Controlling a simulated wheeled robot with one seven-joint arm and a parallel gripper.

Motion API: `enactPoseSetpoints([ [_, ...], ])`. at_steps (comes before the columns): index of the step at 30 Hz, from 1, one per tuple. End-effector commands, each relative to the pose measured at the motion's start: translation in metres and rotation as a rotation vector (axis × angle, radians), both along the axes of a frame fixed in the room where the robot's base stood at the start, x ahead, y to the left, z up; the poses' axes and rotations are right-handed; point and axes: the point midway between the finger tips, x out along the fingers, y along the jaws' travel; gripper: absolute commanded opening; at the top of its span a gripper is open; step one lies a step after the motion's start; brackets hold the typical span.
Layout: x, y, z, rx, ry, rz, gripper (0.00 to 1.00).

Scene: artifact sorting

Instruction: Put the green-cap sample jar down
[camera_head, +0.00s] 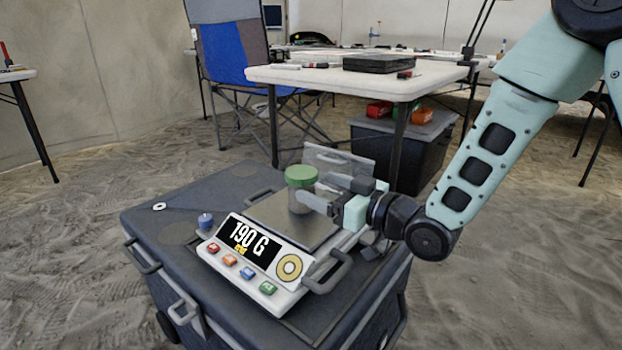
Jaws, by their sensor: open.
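The green-cap sample jar (300,178) has a green lid and a clear body. It stands upright on the metal plate of a white scale (255,262), whose display reads 190 G. My gripper (318,195) comes in from the right at the jar's height. Its jaws are open, with the fingers at the jar's right side, and one finger partly covers the jar's lower body. I cannot tell whether a finger touches the jar.
The scale rests on a dark case (165,235) with handles, on sandy ground. A small blue-topped item (206,222) and a white ring (159,206) lie on the case. Behind stand a white table (330,82), a folding chair (228,50) and a dark bin (415,150).

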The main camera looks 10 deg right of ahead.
Motion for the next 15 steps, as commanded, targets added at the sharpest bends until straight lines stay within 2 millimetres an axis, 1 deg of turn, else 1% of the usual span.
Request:
enactPoseSetpoints([
  [1, -0.008, -0.01, 0.003, -0.001, 0.004, -0.005, 0.76],
  [6, -0.034, -0.036, 0.002, 0.0, 0.004, -0.004, 0.76],
  [10, -0.045, -0.047, 0.003, 0.0, 0.004, -0.003, 0.76],
  [15, -0.054, -0.055, 0.002, 0.001, 0.002, -0.002, 0.76],
])
